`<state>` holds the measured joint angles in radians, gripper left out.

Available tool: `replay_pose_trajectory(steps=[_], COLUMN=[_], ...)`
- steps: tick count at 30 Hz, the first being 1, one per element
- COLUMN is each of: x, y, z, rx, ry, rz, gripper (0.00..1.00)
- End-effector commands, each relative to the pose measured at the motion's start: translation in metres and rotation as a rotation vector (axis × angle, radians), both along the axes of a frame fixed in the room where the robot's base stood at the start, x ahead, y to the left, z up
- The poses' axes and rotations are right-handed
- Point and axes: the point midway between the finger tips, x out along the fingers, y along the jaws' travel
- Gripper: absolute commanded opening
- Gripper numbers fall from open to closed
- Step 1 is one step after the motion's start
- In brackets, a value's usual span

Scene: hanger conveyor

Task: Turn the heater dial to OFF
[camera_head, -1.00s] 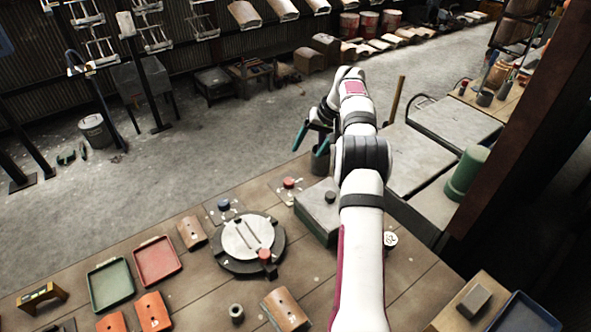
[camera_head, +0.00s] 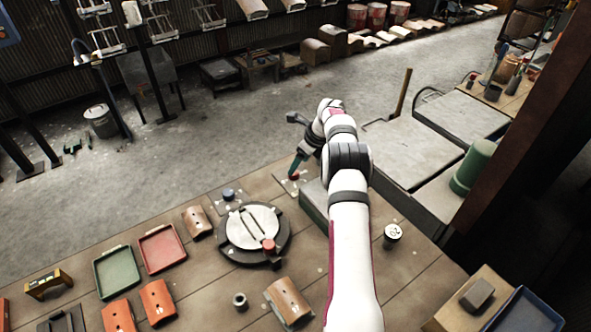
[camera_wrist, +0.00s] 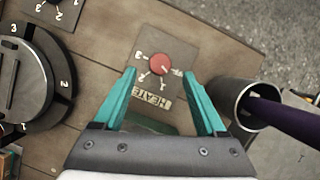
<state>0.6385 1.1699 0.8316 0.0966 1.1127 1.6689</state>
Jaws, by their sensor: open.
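The heater dial is a red round knob (camera_wrist: 160,64) on a grey plate with 3, 2, 1 and OFF marks around it. A HEATER label (camera_wrist: 150,99) sits on the plate. Which mark the knob points to is too small to tell. In the head view the knob (camera_head: 294,178) is at the table's far edge, beside my gripper's tip. My gripper (camera_wrist: 159,74) is open and empty. Its two teal fingers stand on either side of the knob in the wrist view, with gaps showing. Contact is not visible.
A grey cylindrical cup (camera_wrist: 242,94) with a purple rod (camera_wrist: 288,116) stands close to the right finger in the wrist view. A green box (camera_head: 313,208) is beside my arm.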

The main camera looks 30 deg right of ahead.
Motion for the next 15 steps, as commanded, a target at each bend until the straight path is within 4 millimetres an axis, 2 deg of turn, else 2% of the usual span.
replay_pose_trajectory(steps=[3,6,15], x=[0.009,0.014,0.017], y=[0.003,0.005,0.006], z=[-0.024,-0.036,-0.043], rx=[0.001,-0.001,-0.001], ry=[0.000,0.000,0.000], rz=[0.001,0.002,0.001], gripper=[0.74,0.74,0.74])
